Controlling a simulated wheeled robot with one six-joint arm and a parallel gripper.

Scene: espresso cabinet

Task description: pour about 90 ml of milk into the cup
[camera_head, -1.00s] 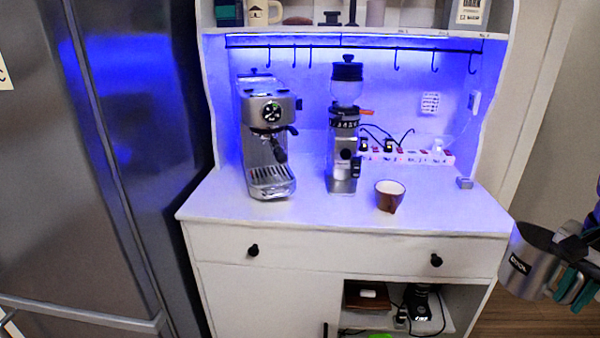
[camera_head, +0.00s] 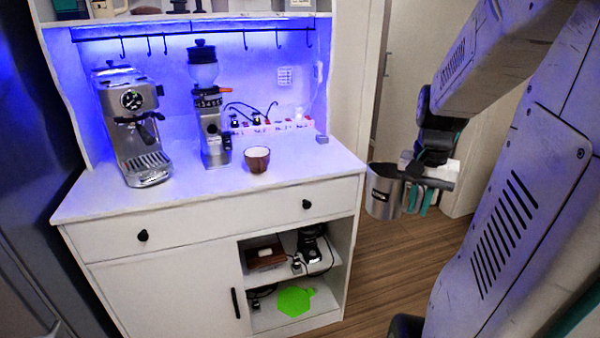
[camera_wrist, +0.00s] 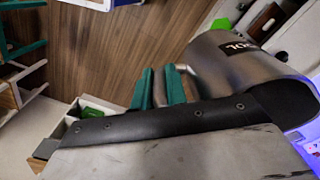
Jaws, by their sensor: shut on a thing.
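A brown cup with a pale inside (camera_head: 257,159) stands upright on the white counter, right of the grinder. A steel milk pitcher with a dark label (camera_head: 382,192) is held by my gripper (camera_head: 420,192), off the counter's right end and over the floor. In the wrist view the teal fingers of my gripper (camera_wrist: 161,88) are closed on the handle of the pitcher (camera_wrist: 235,72). The pitcher looks about upright in the head view. The milk inside it cannot be seen.
The espresso machine (camera_head: 135,125) and the grinder (camera_head: 212,120) stand on the counter (camera_head: 200,185), left of the cup. A power strip (camera_head: 270,127) lies behind the cup. Hooks hang from a rail above. The counter front right of the cup is clear.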

